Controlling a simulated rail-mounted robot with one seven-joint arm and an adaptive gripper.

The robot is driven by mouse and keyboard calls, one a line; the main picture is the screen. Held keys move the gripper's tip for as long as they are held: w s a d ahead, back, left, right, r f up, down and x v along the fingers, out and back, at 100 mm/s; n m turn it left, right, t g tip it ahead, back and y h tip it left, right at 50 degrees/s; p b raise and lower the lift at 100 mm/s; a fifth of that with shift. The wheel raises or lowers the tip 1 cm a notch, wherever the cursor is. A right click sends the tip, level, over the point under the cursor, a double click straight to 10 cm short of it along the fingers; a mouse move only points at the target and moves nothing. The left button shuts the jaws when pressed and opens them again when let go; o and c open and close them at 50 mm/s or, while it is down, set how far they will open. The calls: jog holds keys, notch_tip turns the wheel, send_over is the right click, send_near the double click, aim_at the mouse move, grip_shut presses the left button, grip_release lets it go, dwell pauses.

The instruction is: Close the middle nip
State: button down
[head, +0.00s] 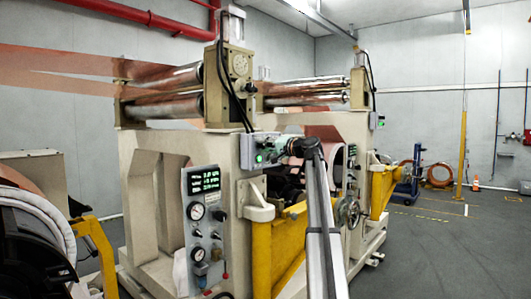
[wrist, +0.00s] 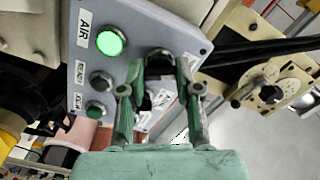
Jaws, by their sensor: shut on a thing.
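A grey control box (wrist: 140,22) fills the upper wrist view. It has a lit green button (wrist: 110,43) beside an "AIR" label and several other controls. My gripper (wrist: 162,75) has its green fingers closed around a dark selector knob (wrist: 160,53) on this box; the fingers hide part of the knob and its label. In the head view the box (head: 246,152) is mounted on the cream machine frame, with my gripper (head: 272,151) against its face. Two sets of shiny nip rollers show, one at left (head: 165,105) and one further right (head: 310,90); their gaps are unclear.
A gauge panel (head: 205,225) with a green readout stands left of my arm. Yellow guards (head: 278,245) and a handwheel (head: 348,212) lie close by. Copper foil (head: 60,70) runs in from the left. Grey floor (head: 430,250) is open at right.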

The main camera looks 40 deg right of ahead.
jog(key=shift+n, duration=0.3)
jog(key=c, duration=0.8)
grip_release()
jog(key=v, duration=1.2)
